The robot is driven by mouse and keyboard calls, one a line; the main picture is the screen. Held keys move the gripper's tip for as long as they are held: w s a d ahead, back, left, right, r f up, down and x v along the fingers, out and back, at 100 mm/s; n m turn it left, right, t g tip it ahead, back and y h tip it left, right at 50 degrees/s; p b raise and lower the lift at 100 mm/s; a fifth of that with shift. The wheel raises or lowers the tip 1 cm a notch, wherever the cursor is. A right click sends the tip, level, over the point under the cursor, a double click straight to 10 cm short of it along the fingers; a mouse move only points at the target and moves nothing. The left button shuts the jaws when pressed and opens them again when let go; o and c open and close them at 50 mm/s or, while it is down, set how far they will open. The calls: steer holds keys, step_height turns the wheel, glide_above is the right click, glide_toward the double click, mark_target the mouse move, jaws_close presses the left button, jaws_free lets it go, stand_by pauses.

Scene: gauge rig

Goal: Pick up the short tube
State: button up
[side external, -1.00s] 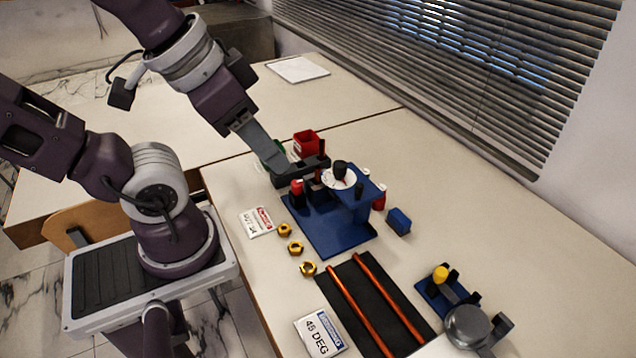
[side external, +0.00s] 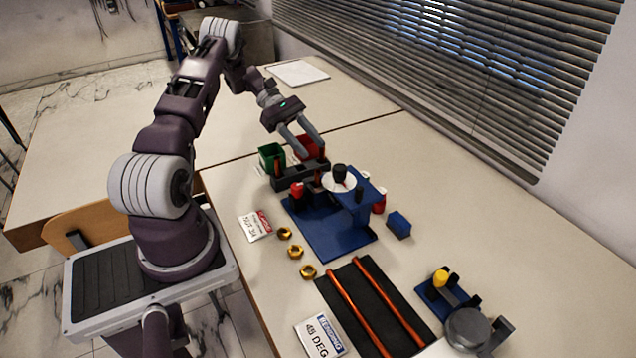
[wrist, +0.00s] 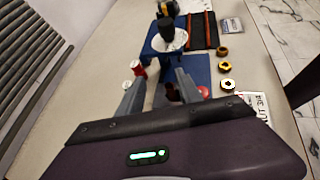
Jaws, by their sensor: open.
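A short copper-coloured tube (side external: 305,171) appears to stand upright in a dark holder (side external: 285,184) behind the blue gauge rig (side external: 330,235). It is small and partly hidden, so its ends are unclear. My gripper (side external: 312,149) is open and empty, pointing down above the holder, in front of the red and green bins. In the wrist view my gripper (wrist: 160,74) has its two grey fingers spread, with the blue base and a dark reddish part (wrist: 172,92) between them. I cannot tell whether a finger touches anything.
A white dial (side external: 338,182) with a black knob stands close to the fingers. The red bin (side external: 308,146) and green bin (side external: 271,158) stand behind. Two long copper tubes (side external: 357,310) lie on a black mat. Brass nuts (side external: 295,251) lie left of the rig.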

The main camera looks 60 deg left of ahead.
mark_target(318, 171)
step_height(318, 171, down, 4)
steer(key=s+a+f+n+t, duration=0.1)
steer(key=s+a+n, duration=0.1)
steer(key=shift+h, duration=0.4)
steer(key=x, duration=0.4)
steer(key=r+x, duration=0.1)
steer(key=x, duration=0.2)
steer(key=shift+w+d, duration=0.1)
steer(key=shift+w, duration=0.05)
steer(key=shift+t, duration=0.3)
jaws_close()
